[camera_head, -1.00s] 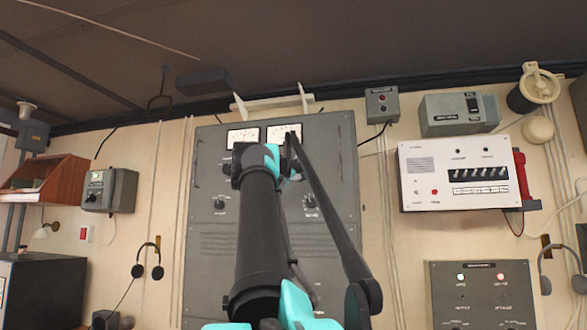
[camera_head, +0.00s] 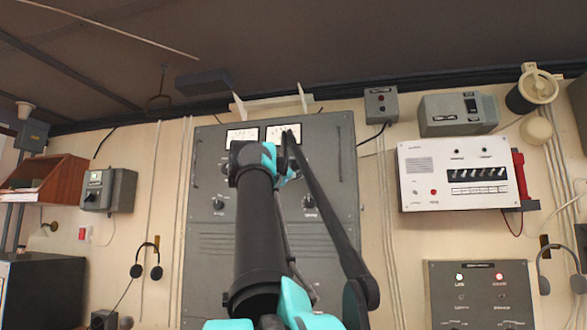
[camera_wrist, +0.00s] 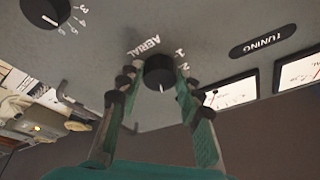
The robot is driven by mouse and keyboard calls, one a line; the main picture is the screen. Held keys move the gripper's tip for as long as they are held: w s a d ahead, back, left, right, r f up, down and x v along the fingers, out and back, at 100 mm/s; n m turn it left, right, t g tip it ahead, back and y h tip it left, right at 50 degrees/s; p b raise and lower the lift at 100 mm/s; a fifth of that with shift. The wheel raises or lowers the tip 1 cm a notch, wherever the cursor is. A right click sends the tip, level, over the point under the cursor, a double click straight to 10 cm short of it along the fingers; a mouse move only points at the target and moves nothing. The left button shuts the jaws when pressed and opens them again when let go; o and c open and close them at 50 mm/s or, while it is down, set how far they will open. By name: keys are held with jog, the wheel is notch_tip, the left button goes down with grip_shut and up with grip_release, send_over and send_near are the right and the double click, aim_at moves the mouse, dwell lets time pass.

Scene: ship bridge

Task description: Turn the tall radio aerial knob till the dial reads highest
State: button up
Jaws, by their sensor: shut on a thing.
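The tall grey radio cabinet (camera_head: 225,270) stands against the wall behind my arm. In the wrist view the black aerial knob (camera_wrist: 160,72) has a white pointer line and the label AERIAL beside it, with the digits 1 and 2 nearby. My gripper (camera_wrist: 157,84) has its fingers on both sides of this knob and is shut on it. In the head view my arm hides the knob. Two white dials, a left one (camera_head: 242,136) and a right one (camera_head: 277,131), sit near the cabinet's top. Their needles are too small to read; my arm partly covers the right dial.
Two other black knobs, a left one (camera_head: 219,203) and a right one (camera_head: 308,202), are on the cabinet. A white panel (camera_head: 427,185) with a red handset (camera_head: 521,176) hangs at right. Headphones (camera_head: 147,262) hang at left.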

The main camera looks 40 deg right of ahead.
jog(key=m+g, duration=0.1)
jog(key=m, duration=0.2)
jog(key=shift+w+a+r+m, duration=0.1)
jog(key=shift+m, duration=0.2)
jog(key=shift+r+m+g+y, duration=0.15)
jog(key=shift+m+g, duration=0.4)
jog(key=shift+m, duration=0.6)
jog(key=shift+m+g+y, duration=0.15)
jog(key=shift+m+g, duration=0.4)
jog(key=shift+m, duration=0.6)
jog(key=o, duration=1.2)
jog(key=shift+c, duration=0.2)
jog(key=v, duration=1.2)
